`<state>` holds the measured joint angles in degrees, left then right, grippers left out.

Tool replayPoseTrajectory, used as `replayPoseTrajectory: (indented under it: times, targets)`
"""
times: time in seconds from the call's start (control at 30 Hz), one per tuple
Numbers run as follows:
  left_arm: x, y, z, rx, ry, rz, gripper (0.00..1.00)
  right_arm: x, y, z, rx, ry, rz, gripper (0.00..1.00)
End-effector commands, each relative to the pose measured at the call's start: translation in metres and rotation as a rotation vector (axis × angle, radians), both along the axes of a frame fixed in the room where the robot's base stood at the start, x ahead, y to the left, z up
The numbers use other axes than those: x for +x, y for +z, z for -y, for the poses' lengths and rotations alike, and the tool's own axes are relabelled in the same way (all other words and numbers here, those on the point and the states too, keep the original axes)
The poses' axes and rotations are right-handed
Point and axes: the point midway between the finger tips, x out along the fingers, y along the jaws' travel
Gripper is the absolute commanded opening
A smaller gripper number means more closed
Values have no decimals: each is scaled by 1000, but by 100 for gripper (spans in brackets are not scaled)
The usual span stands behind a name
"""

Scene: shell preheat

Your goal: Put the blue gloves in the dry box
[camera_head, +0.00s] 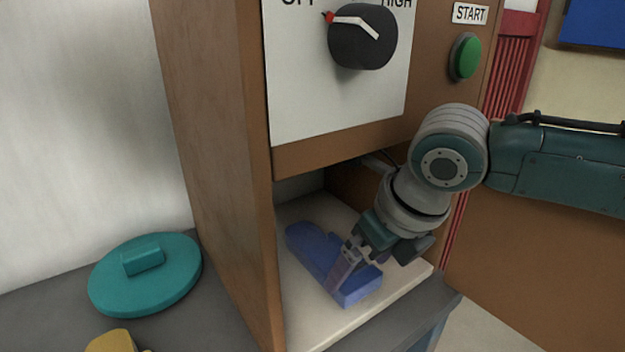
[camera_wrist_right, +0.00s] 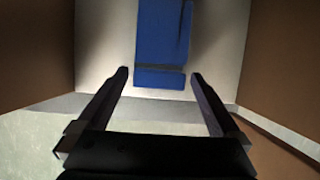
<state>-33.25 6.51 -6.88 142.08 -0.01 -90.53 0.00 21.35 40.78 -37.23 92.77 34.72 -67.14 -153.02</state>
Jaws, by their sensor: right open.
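The blue gloves (camera_head: 318,248) lie flat on the pale floor of the dry box (camera_head: 222,170), a brown wooden cabinet with an open lower compartment. My right gripper (camera_head: 345,272) reaches into the compartment from the right, at the near end of the gloves. In the right wrist view the gloves (camera_wrist_right: 162,40) lie ahead of the open fingers (camera_wrist_right: 158,80), with their near edge close to the fingertips. The fingers look empty. In the head view they cover part of the gloves. My left gripper is not in view.
A teal round lid (camera_head: 145,274) lies on the grey bench left of the box. A yellow object (camera_head: 110,341) shows at the bottom edge. A black knob (camera_head: 362,38) and a green start button (camera_head: 465,57) are on the front above the opening. Side walls bound the compartment.

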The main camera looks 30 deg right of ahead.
Motion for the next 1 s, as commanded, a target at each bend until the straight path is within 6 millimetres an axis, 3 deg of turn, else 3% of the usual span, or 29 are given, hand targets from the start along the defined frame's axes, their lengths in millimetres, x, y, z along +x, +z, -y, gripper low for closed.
replayPoseTrajectory:
  times: [0.03,0.3,0.5,0.7,0.77,0.87,1.0]
  targets:
    - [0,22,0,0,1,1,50,-4,19,1,-2,1,-3,100]
    - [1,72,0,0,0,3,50,-76,14,6,-3,2,-8,100]
    - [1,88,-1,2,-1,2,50,-110,9,9,0,0,-5,100]
    - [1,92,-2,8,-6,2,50,-123,8,0,37,-53,-3,100]
    - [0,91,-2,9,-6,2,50,-126,10,-15,95,-141,-8,100]
    - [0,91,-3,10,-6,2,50,-132,21,-49,253,-412,-30,100]
    - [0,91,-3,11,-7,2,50,-141,49,-89,530,-991,-85,100]
